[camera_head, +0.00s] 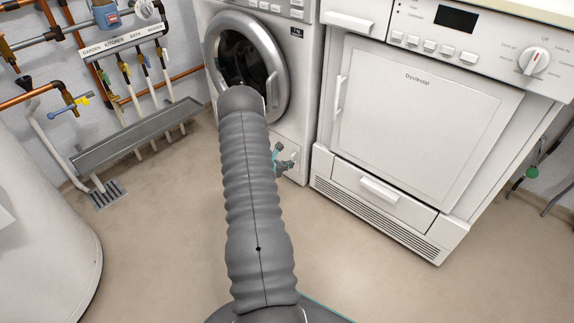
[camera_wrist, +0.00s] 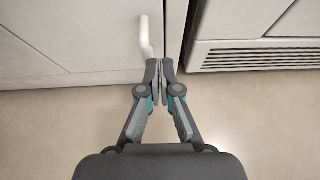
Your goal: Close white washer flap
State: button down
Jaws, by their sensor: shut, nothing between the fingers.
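The white washer (camera_head: 307,70) stands at the upper middle of the head view, its round door closed. My arm covers much of its lower front. The wrist view shows a white panel (camera_wrist: 95,35), apparently the flap, with a white upright handle (camera_wrist: 146,38). I cannot tell whether this flap is fully shut or slightly ajar. My gripper (camera_wrist: 161,66) is shut and empty, its fingertips beside the handle's lower end, near the panel's right edge. I cannot tell whether they touch. In the head view my gripper (camera_head: 284,160) shows partly behind my arm, low by the washer front.
A white dryer (camera_head: 425,110) stands close to the washer's right, with a drawer and vent grille (camera_wrist: 250,58) low down. Pipes and a grey trough (camera_head: 135,138) line the left wall. A white tank (camera_head: 40,230) stands front left. The beige floor between is clear.

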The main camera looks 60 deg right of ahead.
jog(key=s+a+f+v, duration=0.1)
jog(key=s+v, duration=0.1)
jog(key=v, duration=1)
jog(key=shift+a+p, duration=0.3)
jog(key=shift+a, duration=0.2)
jog(key=shift+w, duration=0.15)
jog(key=s+a+r+m+g+y, duration=0.4)
jog(key=s+a+m+g+y, duration=0.1)
jog(key=s+a+m, duration=0.4)
jog(key=a+r+m+t+y+p, duration=0.6)
jog(key=a+r+t, duration=0.7)
jog(key=a+r, duration=2.6)
jog(key=shift+w+r+m+y+p, duration=0.3)
jog(key=shift+r+y+p, duration=0.2)
jog(key=shift+r+p, duration=0.3)
